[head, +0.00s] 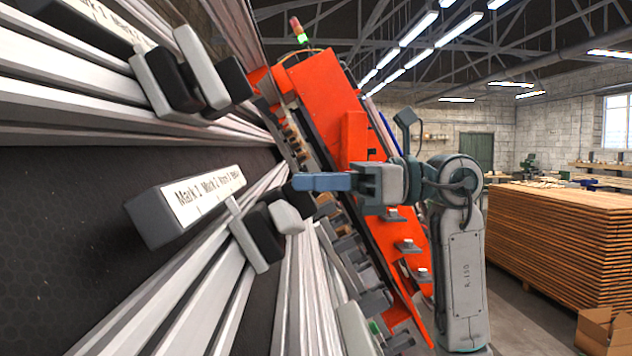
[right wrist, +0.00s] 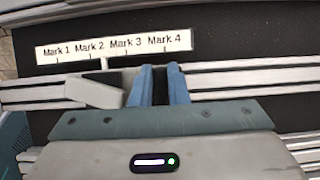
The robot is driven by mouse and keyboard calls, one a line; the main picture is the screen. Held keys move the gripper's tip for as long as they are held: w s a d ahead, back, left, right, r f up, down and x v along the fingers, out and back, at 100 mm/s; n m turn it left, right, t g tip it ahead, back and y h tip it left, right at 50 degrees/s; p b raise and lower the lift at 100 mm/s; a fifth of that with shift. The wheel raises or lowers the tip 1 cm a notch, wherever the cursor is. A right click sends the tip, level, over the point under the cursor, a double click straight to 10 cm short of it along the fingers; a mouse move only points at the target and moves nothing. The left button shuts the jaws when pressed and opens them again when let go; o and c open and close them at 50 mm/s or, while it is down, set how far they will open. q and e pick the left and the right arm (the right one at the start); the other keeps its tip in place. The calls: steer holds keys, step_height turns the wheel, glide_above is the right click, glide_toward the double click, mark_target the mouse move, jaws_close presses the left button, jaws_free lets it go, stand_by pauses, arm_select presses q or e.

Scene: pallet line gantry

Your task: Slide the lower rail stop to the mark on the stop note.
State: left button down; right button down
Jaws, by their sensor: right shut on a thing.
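The lower rail stop (head: 263,238) sits on the lower rail (head: 180,300) in the head view, with a pale plate, a dark block and a light grey block. In the right wrist view the stop (right wrist: 94,92) shows its light block left of the fingers and a thin pointer between Mark 2 and Mark 3. The mark strip (head: 205,193) also shows in the right wrist view (right wrist: 115,48), lettered Mark 1 to Mark 4. My right gripper (head: 297,182) is shut on the stop's dark part, its blue fingers (right wrist: 160,88) either side. No stop note is readable. My left gripper is out of view.
An upper rail stop (head: 188,75) sits on the upper rail, near another mark strip (head: 120,22). An orange machine frame (head: 325,100) stands behind my right arm. Stacked boards (head: 560,240) and a cardboard box (head: 603,332) are at the right.

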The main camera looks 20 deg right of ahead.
steer(key=w, duration=0.1)
steer(key=w+d, duration=0.1)
steer(key=w, duration=0.1)
steer(key=shift+w+r, duration=0.15)
steer(key=shift+w, duration=0.05)
steer(key=c, duration=1.4)
jaws_free()
steer(key=shift+w, duration=0.1)
steer(key=b+v, duration=0.4)
steer(key=v, duration=0.6)
steer(key=shift+d+b, duration=0.35)
